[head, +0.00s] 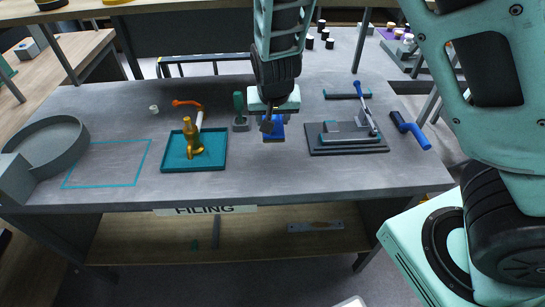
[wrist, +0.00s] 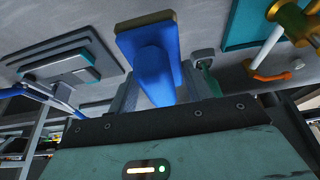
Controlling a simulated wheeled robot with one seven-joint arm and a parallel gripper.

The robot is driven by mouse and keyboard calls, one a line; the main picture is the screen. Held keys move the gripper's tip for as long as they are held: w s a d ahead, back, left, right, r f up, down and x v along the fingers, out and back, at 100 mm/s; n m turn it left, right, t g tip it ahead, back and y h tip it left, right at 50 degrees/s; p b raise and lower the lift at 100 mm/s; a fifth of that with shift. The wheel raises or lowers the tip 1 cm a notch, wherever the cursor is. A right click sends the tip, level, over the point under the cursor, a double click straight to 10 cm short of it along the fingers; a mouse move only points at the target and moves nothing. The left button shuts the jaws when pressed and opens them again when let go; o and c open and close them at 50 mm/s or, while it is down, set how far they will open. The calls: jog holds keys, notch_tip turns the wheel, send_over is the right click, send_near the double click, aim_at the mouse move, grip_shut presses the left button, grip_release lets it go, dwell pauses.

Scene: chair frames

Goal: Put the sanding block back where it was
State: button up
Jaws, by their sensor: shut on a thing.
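The sanding block (head: 274,132) is blue, and I see it just below my gripper (head: 268,120) near the middle of the grey table. In the wrist view the sanding block (wrist: 152,62) shows a blue grip and a tan-edged base. My gripper (wrist: 160,95) is shut on its blue grip, with a finger on each side. I cannot tell whether the block's base touches the table. The gripper partly hides the block in the head view.
A teal tray (head: 175,163) with a gold tool stands left. A green-handled tool (head: 239,108) is close beside my gripper. A dark board (head: 350,150) and a blue tool (head: 411,131) lie right. A grey round tray (head: 52,150) and a bare teal outline (head: 70,186) are far left.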

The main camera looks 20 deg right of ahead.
aim_at(272, 151)
notch_tip(272, 151, down, 10)
jog(key=shift+a+r+b, duration=0.1)
jog(key=shift+a+b, duration=0.05)
jog(key=shift+b, duration=0.15)
dwell(0.3)
jog(key=o, duration=1.1)
